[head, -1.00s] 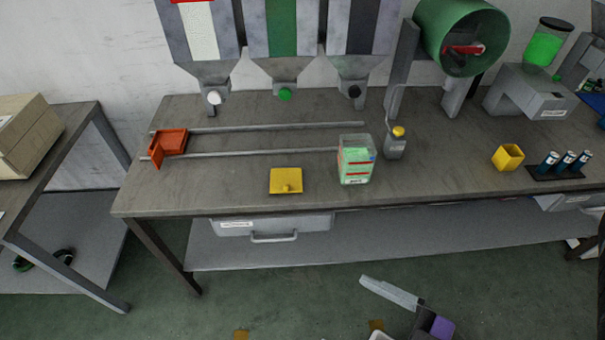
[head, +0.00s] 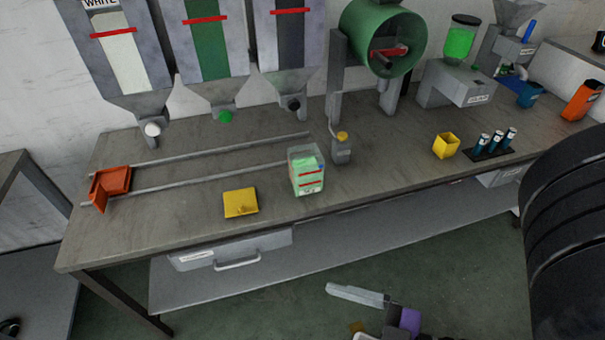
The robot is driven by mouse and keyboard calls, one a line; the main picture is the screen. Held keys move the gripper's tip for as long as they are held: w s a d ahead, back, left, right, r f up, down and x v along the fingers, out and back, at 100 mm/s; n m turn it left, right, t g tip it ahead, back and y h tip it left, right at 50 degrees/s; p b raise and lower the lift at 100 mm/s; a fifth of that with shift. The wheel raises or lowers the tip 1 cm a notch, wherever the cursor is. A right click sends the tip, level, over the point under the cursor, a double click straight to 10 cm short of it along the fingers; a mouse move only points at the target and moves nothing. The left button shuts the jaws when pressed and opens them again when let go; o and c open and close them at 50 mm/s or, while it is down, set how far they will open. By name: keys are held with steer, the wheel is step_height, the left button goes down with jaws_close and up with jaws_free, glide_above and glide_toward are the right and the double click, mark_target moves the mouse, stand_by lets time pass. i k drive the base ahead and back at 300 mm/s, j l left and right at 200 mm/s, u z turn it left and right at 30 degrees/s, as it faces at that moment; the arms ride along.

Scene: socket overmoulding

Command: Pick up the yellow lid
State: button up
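The yellow lid (head: 240,204) is a flat, square plate with a small raised part near its middle. It lies on the grey workbench (head: 190,225) near the front edge, left of a clear container (head: 306,172) with pale green contents and red lines. The lid is apart from the container and nothing covers it.
Two rails run behind the lid, with an orange piece (head: 112,183) at their left end. Hopper spouts hang above them. A yellow cup (head: 446,145) and blue cylinders (head: 496,143) stand right. A large black ribbed shape (head: 570,240) fills the lower right. Bench around the lid is clear.

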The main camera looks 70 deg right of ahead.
mark_target(243, 202)
steer(key=j+z, duration=0.7)
steer(key=k+j+z, duration=0.1)
steer(key=j+z, duration=0.25)
steer(key=j, duration=0.15)
